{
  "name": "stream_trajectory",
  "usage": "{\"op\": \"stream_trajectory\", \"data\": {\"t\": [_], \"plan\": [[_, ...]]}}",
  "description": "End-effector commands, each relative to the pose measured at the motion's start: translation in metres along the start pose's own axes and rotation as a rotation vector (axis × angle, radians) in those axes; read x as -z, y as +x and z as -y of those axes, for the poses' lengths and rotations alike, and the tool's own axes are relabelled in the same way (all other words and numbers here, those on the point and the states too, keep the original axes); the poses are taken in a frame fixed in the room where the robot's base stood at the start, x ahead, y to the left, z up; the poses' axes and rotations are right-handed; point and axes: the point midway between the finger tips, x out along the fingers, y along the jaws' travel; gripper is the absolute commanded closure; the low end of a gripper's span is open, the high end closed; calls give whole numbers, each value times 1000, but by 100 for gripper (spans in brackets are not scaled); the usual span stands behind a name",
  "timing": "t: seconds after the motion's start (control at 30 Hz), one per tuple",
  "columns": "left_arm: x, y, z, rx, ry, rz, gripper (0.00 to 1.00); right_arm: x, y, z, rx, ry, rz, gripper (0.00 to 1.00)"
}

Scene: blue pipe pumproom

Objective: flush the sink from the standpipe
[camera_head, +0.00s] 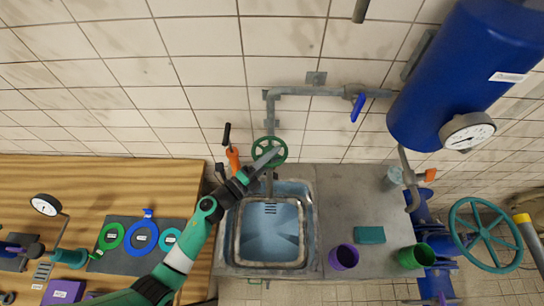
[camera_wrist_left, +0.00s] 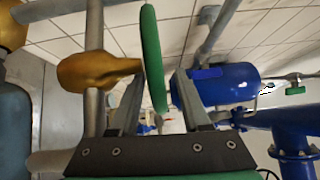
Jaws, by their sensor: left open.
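A green handwheel (camera_head: 284,152) sits on the grey standpipe (camera_head: 270,104) at the tiled wall, above the sink (camera_head: 238,245). The sink's basin looks blue inside, with dark slots near its back. My left gripper (camera_head: 266,160) is open at the handwheel, its fingers overlapping the wheel in the head view. In the left wrist view, the wheel's green rim (camera_wrist_left: 151,60) stands edge-on between the two open fingers (camera_wrist_left: 160,100). I cannot tell whether they touch it. A blue lever (camera_head: 358,107) hangs on the horizontal pipe to the right. My right gripper is not in view.
A blue tank (camera_head: 450,70) with a gauge (camera_head: 467,131) overhangs the right side. A purple cup (camera_head: 343,257), teal block (camera_head: 370,235) and green cup (camera_head: 416,256) stand on the grey counter. An orange-handled tool (camera_head: 233,158) is left of the wheel. A wooden bench (camera_head: 110,175) lies left.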

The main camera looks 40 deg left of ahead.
Motion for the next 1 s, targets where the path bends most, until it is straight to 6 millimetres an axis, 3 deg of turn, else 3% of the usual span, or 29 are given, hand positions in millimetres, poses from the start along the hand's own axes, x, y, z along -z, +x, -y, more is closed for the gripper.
{"op": "stream_trajectory", "data": {"t": [0.03, 0.3, 0.7, 1.0], "plan": [[0, 0, 0, 0, 0, 0, 53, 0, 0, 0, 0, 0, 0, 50], [0, 0, 1, 1, 0, 0, 100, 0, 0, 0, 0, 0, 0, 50], [-1, 0, 4, 7, 0, -16, 100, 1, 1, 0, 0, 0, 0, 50], [-5, -2, 6, 16, -6, -142, 100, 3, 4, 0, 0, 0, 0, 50]]}}
